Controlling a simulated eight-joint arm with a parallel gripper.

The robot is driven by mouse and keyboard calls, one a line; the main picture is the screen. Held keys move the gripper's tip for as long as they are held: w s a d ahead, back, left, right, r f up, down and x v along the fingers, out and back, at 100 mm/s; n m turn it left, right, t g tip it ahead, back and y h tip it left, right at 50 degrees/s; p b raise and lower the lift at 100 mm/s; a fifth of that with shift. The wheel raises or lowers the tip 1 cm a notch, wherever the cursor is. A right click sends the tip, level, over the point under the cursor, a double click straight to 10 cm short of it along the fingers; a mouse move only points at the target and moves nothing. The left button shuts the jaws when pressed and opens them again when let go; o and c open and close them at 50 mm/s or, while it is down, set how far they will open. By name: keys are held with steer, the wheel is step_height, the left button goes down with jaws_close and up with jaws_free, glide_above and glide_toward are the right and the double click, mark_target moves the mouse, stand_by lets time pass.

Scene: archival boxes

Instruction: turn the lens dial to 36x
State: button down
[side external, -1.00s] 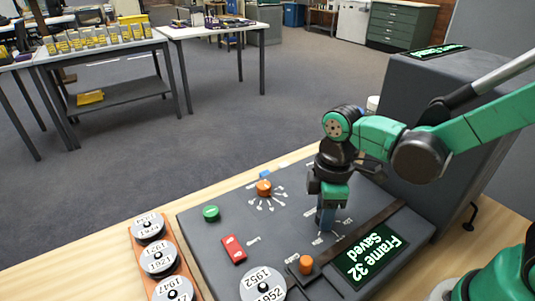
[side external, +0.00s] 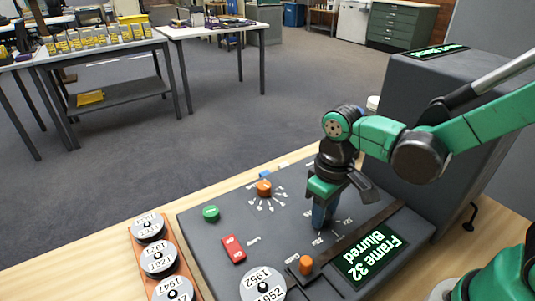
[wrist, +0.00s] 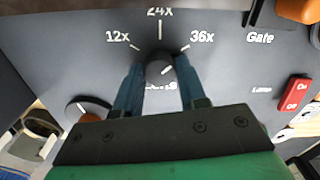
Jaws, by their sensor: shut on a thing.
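The lens dial (wrist: 160,68) is a dark round knob on the grey panel, between 12x, 24x and 36x marks in the wrist view. My gripper (wrist: 159,80) has its two blue fingers shut on it from both sides. In the side view my gripper (side external: 322,222) points down at the panel and hides the dial. A pale mark on the dial seems to slant up toward the 36x label (wrist: 202,37), but it is small and partly blocked. The screen (side external: 371,255) reads "Frame 32 Blurred".
An orange knob (side external: 264,188) with tick marks, a green button (side external: 211,213) and a red switch (side external: 234,249) sit on the panel. Another orange knob (side external: 306,265) stands near the screen. A rack of labelled reels (side external: 158,257) lies left of the panel.

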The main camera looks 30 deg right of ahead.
steer(key=shift+m, duration=0.9)
steer(key=shift+c, duration=2.4)
jaws_free()
steer(key=shift+r, duration=0.1)
steer(key=shift+r, duration=2.7)
steer(key=d+r+t, duration=0.2)
steer(key=d+t, duration=0.3)
steer(key=t, duration=0.2)
steer(key=shift+d+r, duration=0.25)
steer(key=shift+r, duration=0.15)
